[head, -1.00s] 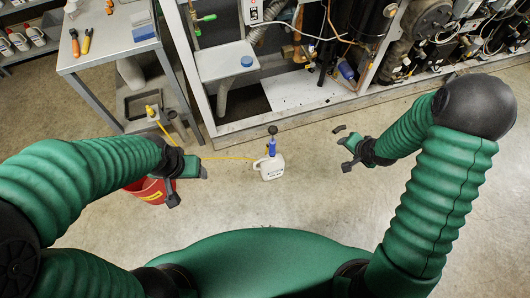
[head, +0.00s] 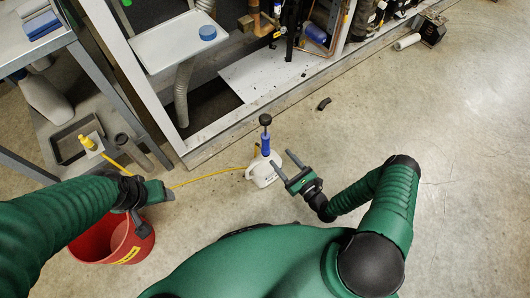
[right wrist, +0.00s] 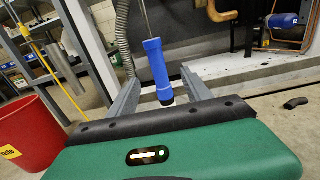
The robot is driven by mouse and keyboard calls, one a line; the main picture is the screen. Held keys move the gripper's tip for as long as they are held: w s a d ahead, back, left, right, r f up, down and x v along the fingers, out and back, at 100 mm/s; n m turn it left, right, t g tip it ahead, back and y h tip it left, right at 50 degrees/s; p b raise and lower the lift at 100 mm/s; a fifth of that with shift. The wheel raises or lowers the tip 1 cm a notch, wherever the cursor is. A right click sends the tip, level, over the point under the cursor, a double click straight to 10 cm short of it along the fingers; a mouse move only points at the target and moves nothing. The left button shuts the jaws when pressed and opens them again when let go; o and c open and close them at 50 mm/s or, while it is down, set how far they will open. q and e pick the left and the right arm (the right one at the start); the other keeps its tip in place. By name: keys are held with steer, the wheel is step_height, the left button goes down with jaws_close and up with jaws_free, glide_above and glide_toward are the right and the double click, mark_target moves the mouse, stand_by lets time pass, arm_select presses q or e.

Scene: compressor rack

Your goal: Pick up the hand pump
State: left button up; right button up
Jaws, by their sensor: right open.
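The hand pump (head: 265,147) has a blue barrel and a black knob. It stands upright on a white jug (head: 261,174) on the floor. My right gripper (head: 281,159) is open just right of the pump and jug, fingers pointing toward them. My left gripper (head: 156,210) appears open and empty above the red bucket, far left of the pump.
A yellow hose (head: 205,179) runs left from the jug. A red bucket (head: 105,240) stands under my left gripper. The rack's base rail (head: 225,128) lies behind the pump. A small black elbow piece (head: 323,103) lies on the floor.

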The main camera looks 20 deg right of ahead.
mark_target(269, 145)
steer(key=x, duration=0.3)
steer(key=b+x, duration=0.1)
steer(key=x, duration=0.2)
steer(key=shift+s+a, duration=0.15)
steer(key=shift+a, duration=0.2)
steer(key=x, duration=0.2)
steer(key=b+x, duration=0.1)
steer(key=x, duration=0.1)
steer(key=shift+d+b, duration=0.2)
steer(key=shift+b, duration=0.1)
steer(key=shift+w+r, duration=0.1)
steer(key=shift+w, duration=0.1)
arm_select(q)
steer(key=f, duration=0.3)
steer(key=shift+a, duration=0.3)
arm_select(e)
steer(key=shift+a+r, duration=0.1)
steer(key=shift+c, duration=1.3)
jaws_close()
